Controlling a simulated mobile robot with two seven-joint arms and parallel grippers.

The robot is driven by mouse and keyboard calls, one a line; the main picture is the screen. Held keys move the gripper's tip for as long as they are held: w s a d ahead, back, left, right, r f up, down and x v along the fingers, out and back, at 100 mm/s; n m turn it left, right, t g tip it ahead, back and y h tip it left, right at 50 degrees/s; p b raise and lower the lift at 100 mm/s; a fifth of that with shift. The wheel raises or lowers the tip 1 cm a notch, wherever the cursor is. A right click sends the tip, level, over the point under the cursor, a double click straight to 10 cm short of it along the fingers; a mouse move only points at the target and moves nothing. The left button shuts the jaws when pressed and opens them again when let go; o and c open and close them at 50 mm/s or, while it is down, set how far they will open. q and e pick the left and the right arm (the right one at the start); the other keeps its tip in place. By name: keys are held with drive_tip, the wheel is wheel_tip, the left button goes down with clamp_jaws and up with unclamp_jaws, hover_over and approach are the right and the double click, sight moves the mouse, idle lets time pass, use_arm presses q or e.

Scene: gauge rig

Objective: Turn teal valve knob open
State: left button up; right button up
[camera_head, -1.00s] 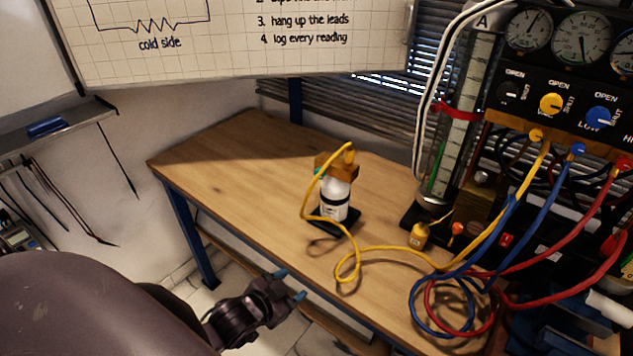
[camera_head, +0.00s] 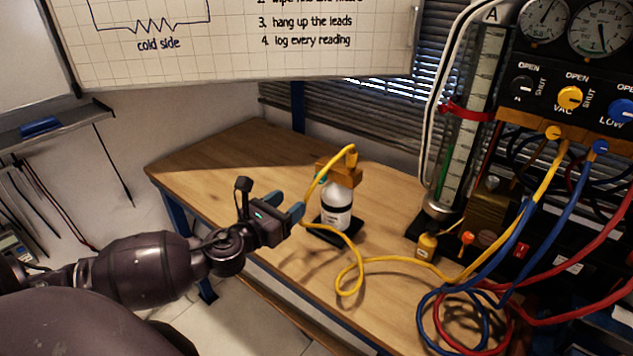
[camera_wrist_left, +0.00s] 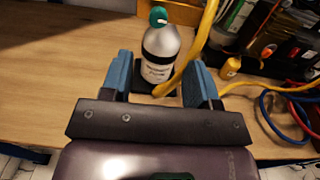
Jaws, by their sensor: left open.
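The teal valve knob (camera_wrist_left: 158,16) sits on the side of the valve at the top of a small white and grey bottle (camera_wrist_left: 160,52). In the head view the knob (camera_head: 321,177) is small, at the left of the brass-coloured block (camera_head: 340,172) on the bottle (camera_head: 337,205). My left gripper (camera_head: 290,206) is open and empty, just left of the bottle and lower than the knob. In the left wrist view its two blue fingers (camera_wrist_left: 160,80) stand apart, with the bottle beyond and between them. My right gripper is not in view.
A yellow hose (camera_head: 352,270) rises to the bottle's top and passes close to the fingers. The gauge panel (camera_head: 575,85) with other knobs stands at the right. Coiled blue and red hoses (camera_head: 470,318) lie at the front right. The table's (camera_head: 225,160) left part is clear.

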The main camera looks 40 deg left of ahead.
sight(318, 180)
use_arm(q)
drive_tip(key=shift+m, duration=0.9)
drive_tip(key=w, duration=1)
drive_tip(key=shift+w, duration=0.4)
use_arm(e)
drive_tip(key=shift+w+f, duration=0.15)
use_arm(q)
drive_tip(key=c, duration=0.9)
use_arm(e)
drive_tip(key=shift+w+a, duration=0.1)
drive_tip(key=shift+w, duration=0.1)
